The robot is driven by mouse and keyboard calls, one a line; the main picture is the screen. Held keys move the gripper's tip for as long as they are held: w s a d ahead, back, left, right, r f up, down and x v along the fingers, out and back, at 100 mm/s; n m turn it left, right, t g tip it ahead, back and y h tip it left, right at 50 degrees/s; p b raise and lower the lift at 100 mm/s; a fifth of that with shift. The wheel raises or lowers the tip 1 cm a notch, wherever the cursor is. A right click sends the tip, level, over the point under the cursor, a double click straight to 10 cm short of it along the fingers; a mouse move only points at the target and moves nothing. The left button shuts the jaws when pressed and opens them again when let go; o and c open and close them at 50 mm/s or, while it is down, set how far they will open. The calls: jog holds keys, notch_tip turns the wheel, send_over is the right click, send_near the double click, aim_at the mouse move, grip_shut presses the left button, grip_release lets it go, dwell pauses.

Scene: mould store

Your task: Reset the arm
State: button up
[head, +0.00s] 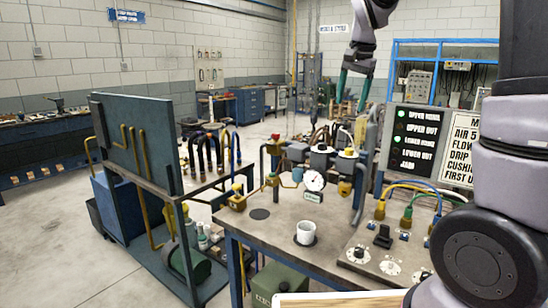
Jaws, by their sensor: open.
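My gripper (352,92) hangs in the upper middle of the head view, pointing down, with its two green fingers apart and nothing between them. It is above and behind the workbench (272,225), in the air and clear of the bench top as far as I can tell. Parts of my arm fill the right edge of the view and hide what is behind them.
A white cup (306,232) stands on the bench near a pressure gauge (313,181) and piping. A control panel (385,262) with knobs and hoses is at right, before an indicator board (415,138). A dark upright panel (140,140) stands left. Floor at left is clear.

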jog(key=s+d+r+n+t+y, duration=0.1)
jog(key=s+n+t, duration=0.3)
jog(key=s, duration=2)
jog(key=shift+s+d+r, duration=0.4)
jog(key=shift+d+r, duration=0.05)
jog(key=shift+r, duration=0.1)
